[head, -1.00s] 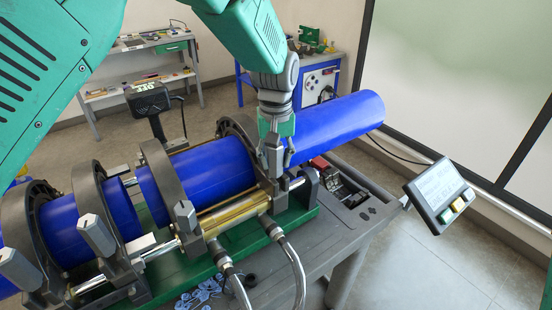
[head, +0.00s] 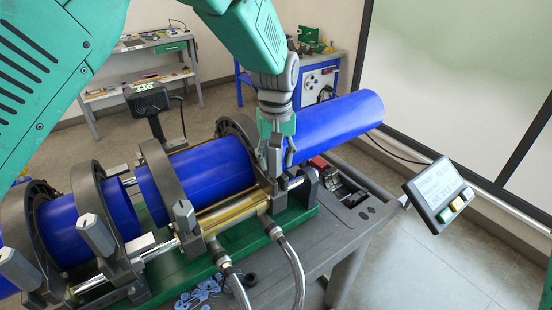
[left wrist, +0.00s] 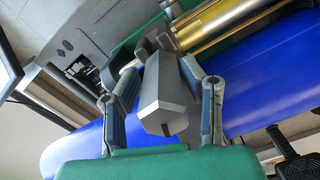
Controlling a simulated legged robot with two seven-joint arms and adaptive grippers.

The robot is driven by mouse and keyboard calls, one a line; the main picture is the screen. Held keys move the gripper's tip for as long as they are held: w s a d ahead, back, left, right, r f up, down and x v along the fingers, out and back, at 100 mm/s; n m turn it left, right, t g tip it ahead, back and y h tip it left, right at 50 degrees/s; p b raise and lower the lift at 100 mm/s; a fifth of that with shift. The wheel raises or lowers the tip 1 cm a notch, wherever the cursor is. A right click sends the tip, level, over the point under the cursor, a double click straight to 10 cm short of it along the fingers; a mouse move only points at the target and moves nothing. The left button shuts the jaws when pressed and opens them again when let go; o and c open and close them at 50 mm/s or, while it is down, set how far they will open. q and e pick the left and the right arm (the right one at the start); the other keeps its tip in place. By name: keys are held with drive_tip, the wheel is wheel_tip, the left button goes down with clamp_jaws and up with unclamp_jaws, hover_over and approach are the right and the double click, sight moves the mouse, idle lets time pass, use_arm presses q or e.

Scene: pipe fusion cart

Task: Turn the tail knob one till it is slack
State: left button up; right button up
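The grey tail knob one (left wrist: 166,98) is a long, faceted handle. It stands between the two fingers of my left gripper (left wrist: 160,68) in the left wrist view. The fingertips bend inward and appear to press on its two sides. In the head view my left gripper (head: 275,155) points down at the clamp nearest the far blue pipe end, and its fingers hide most of the knob. My right gripper is not in view.
The fusion machine holds blue pipes (head: 205,170) in several dark ring clamps. Other grey knobs (head: 96,235) stand at the front clamps. Two hoses (head: 291,262) rise in front. A control panel (head: 438,195) stands at right. Loose blue parts (head: 195,298) lie on the cart.

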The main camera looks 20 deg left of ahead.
use_arm(q)
wheel_tip(320, 180, up, 12)
drive_tip(key=shift+w+f, duration=0.1)
idle(0.4)
